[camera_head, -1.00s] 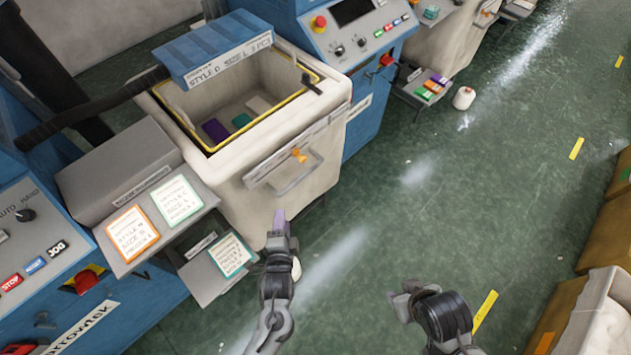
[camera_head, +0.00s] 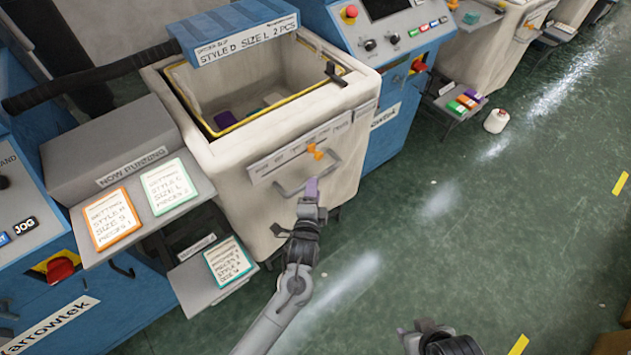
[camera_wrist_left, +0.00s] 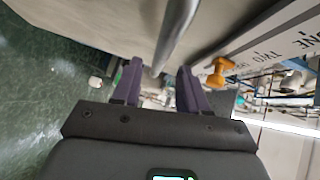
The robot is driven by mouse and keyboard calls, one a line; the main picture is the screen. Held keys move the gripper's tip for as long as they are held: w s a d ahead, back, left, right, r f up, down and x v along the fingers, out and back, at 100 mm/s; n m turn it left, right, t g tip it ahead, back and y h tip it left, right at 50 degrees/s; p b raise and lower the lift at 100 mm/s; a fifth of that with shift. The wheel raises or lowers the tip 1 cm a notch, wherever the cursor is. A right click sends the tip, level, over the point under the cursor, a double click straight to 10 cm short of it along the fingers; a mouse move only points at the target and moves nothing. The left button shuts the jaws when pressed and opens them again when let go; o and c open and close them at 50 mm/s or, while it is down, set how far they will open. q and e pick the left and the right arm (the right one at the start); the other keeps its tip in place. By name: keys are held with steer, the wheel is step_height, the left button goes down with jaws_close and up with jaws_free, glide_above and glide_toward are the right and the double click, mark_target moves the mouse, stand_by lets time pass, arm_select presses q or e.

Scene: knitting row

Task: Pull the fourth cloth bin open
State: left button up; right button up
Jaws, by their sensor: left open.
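The near cloth bin (camera_head: 235,165) is cream, with a yellow-edged opening and a grey bar handle (camera_head: 345,172) on its front. Which bin counts as fourth cannot be told. My left gripper (camera_head: 312,187) has its purple fingers at the handle. In the left wrist view the gripper (camera_wrist_left: 159,75) is open, and the handle bar (camera_wrist_left: 177,35) runs just ahead of and between the fingertips. Contact cannot be told. An orange knob (camera_wrist_left: 220,70) sits beside the right finger; it also shows above the handle in the head view (camera_head: 316,152). My right gripper is barely visible at the bottom edge.
A shelf with cards (camera_head: 140,215) and a lower shelf (camera_head: 215,275) stand left of the bin. The green floor in front is largely clear.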

arm_select(q)
steer(key=shift+w+d+f+b, duration=0.1)
steer(key=shift+w+b, duration=0.2)
steer(key=shift+w, duration=0.55)
steer(key=shift+w+d+f+b, duration=0.15)
steer(key=shift+w+b, duration=0.1)
steer(key=shift+w, duration=0.65)
steer(key=shift+w+d+f+b, duration=0.1)
steer(key=shift+w+b, duration=0.2)
steer(key=shift+w, duration=0.55)
jaws_close()
